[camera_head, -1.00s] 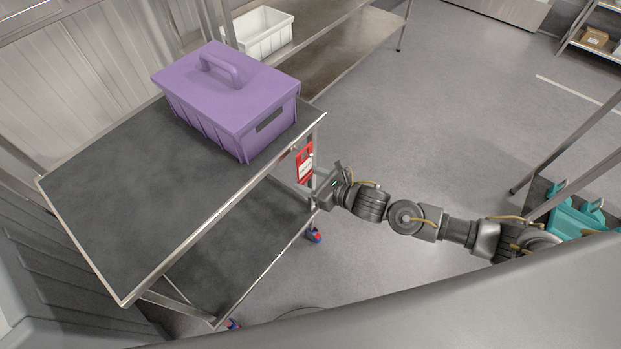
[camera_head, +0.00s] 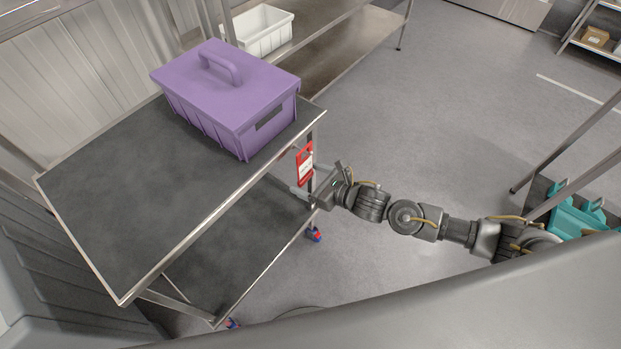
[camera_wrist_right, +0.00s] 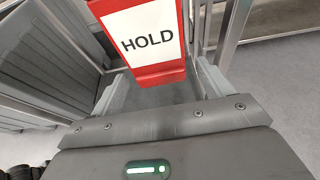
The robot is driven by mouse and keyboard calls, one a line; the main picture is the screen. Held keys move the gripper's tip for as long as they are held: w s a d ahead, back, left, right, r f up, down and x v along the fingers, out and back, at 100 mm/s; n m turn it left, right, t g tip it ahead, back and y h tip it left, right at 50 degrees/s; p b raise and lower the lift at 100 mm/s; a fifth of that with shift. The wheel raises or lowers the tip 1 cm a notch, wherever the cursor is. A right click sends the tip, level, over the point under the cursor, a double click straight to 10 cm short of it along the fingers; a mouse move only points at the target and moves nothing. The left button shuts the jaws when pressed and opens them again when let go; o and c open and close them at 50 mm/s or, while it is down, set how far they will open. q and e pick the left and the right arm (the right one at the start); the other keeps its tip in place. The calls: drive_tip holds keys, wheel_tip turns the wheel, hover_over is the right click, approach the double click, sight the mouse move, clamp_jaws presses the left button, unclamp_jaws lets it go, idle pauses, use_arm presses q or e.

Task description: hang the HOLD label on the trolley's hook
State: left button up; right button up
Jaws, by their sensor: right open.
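The HOLD label (camera_head: 305,167) is a red tag with a white panel. It hangs upright at the right end of the trolley (camera_head: 110,215), just below the top shelf's edge. The hook is too small to make out clearly in the head view, and the label's top is cut off in the right wrist view. My right gripper (camera_head: 312,183) is open at the label's lower part. In the right wrist view the label (camera_wrist_right: 155,35) stands between and beyond the spread fingers, with gaps beside it. My left gripper is not in view.
A purple lidded carrier (camera_head: 225,85) stands on the trolley's top shelf near the label. A white bin (camera_head: 262,35) sits on a rack behind. Teal containers (camera_head: 575,218) are at the right.

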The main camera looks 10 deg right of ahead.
drive_tip(key=b+v, duration=0.1)
drive_tip(key=v, duration=0.9)
drive_tip(key=shift+s+d+b, duration=0.25)
drive_tip(key=shift+b, duration=0.05)
